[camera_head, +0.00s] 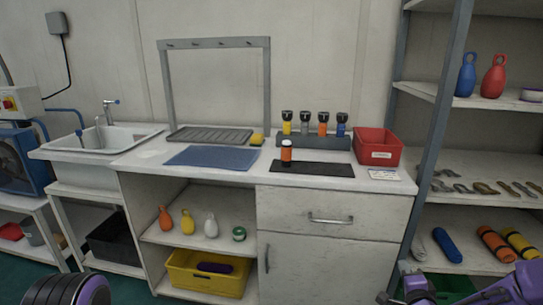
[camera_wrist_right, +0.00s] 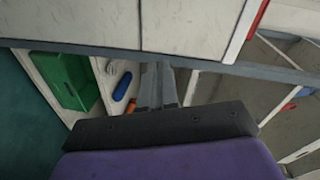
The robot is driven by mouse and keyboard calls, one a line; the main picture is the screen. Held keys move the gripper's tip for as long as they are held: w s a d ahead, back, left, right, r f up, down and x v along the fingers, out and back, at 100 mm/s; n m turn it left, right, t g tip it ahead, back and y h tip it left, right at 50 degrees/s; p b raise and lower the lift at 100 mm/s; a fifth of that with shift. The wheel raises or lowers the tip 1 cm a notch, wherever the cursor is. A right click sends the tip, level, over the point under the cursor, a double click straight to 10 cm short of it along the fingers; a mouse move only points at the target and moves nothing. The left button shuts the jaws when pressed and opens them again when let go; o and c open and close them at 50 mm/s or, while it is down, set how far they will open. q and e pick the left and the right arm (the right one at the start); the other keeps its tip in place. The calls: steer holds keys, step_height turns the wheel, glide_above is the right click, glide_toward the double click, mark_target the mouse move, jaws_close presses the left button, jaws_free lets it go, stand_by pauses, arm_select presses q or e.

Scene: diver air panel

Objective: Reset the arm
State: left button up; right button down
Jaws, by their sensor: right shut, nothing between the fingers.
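My right arm, purple and grey, comes in at the bottom right of the head view. Its gripper (camera_head: 388,298) is low in front of the bench cabinet, near the foot of the shelf rack. In the right wrist view the gripper (camera_wrist_right: 158,70) has its grey fingers together with nothing between them. It is apart from the bench and shelves as far as I can tell. A dark, ribbed round part of my left arm with purple trim shows at the bottom left of the head view, but the left gripper is out of frame.
A white bench (camera_head: 230,181) holds a blue mat (camera_head: 212,157), a black mat (camera_head: 313,168) with an orange torch (camera_head: 287,151), a rack of several torches (camera_head: 312,141) and a red bin (camera_head: 378,147). A shelf rack (camera_head: 432,140) stands right. A green crate (camera_wrist_right: 68,80) sits low.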

steer(key=s+a+f+n+g+y+p, duration=0.1)
steer(key=s+a+f+n+g+p, duration=0.2)
steer(key=s+a+f+n+g, duration=0.5)
steer(key=s+a+f+n+g+p, duration=0.2)
steer(key=s, duration=1.1)
steer(key=s+a+f+n+g+p, duration=0.1)
steer(key=s+a+f+g+p, duration=0.1)
steer(key=s, duration=1.2)
steer(key=shift+s+a+f+n+p, duration=0.15)
steer(key=shift+s+f+n+p, duration=0.2)
steer(key=shift+f+p, duration=0.3)
steer(key=shift+w, duration=0.1)
